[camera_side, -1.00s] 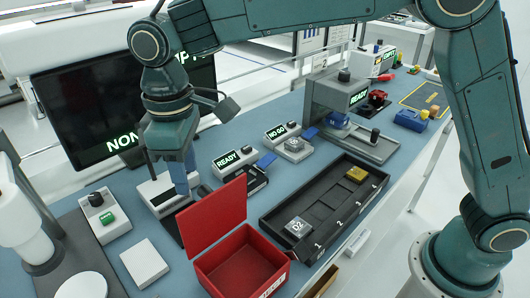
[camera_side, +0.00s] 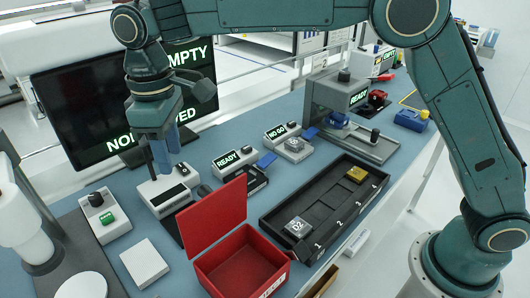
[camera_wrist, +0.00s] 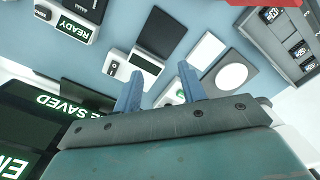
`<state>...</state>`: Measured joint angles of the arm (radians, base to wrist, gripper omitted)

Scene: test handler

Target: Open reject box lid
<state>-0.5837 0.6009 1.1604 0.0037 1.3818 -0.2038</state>
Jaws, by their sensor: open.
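The red reject box (camera_side: 243,262) stands at the front of the bench in the side view. Its red lid (camera_side: 216,214) is raised, tilted back to the left on its hinge edge, and the box interior shows empty. My gripper (camera_side: 165,155) is open and empty, behind and above the lid, over a white device (camera_side: 167,190) and clear of the box. In the wrist view my two blue fingers (camera_wrist: 161,88) are spread apart with nothing between them. The box is not clearly seen there.
A black numbered tray (camera_side: 325,208) holding a D2 part (camera_side: 297,227) and a yellow part (camera_side: 356,174) lies right of the box. A monitor (camera_side: 90,112) stands behind my gripper. A white block (camera_side: 144,262) and a green-button box (camera_side: 105,215) are left of the lid.

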